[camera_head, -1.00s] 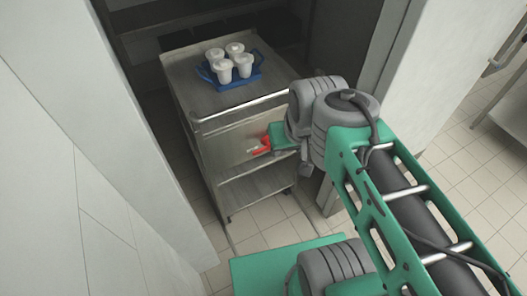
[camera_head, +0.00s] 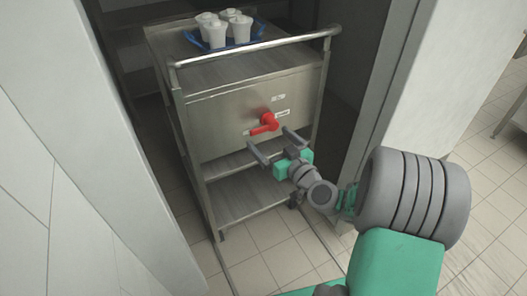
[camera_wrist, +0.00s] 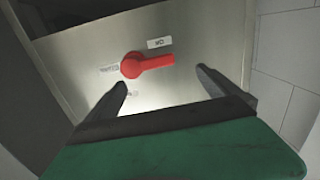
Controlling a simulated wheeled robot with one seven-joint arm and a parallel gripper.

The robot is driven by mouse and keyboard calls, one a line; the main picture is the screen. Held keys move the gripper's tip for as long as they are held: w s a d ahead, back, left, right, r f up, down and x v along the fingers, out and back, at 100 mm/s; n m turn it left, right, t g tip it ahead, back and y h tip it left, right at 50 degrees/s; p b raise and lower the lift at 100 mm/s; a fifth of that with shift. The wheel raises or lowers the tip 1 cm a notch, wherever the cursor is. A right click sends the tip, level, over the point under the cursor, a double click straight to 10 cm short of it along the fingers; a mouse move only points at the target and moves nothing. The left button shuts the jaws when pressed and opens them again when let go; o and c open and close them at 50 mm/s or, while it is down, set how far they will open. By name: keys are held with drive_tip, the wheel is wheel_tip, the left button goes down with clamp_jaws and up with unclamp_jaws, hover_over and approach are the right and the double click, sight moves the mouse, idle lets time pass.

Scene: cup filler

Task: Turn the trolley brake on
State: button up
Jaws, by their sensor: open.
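The steel trolley (camera_head: 205,105) stands in a recess. Its red brake handle (camera_head: 265,123) is on the front panel, with its lever pointing left and slightly down in the head view. In the wrist view the red handle (camera_wrist: 148,65) has its round hub at left and its lever pointing right, near small white labels (camera_wrist: 160,43). My gripper (camera_head: 268,138) is open and empty in front of the panel, just below the handle. In the wrist view its fingers (camera_wrist: 162,77) are spread, with the lever ahead of the gap; they appear apart from it.
White lidded cups (camera_head: 240,28) stand in a blue tray (camera_head: 254,38) on the trolley top. A push bar (camera_head: 255,47) runs across the front above the panel. White walls flank the recess. The tiled floor (camera_head: 265,250) in front is clear.

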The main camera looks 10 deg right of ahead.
sight(265, 128)
drive_tip(key=shift+m+t+h, duration=0.4)
drive_tip(key=x, duration=0.2)
drive_tip(key=d+x, duration=0.1)
drive_tip(key=x, duration=0.2)
drive_tip(key=p+x, duration=0.1)
drive_tip(key=x, duration=0.1)
drive_tip(key=shift+w+d+f, duration=0.1)
drive_tip(key=shift+w+f, duration=0.2)
drive_tip(key=shift+w, duration=0.1)
drive_tip(key=shift+c, duration=0.4)
drive_tip(key=c, duration=1.8)
drive_tip(key=shift+c, duration=0.2)
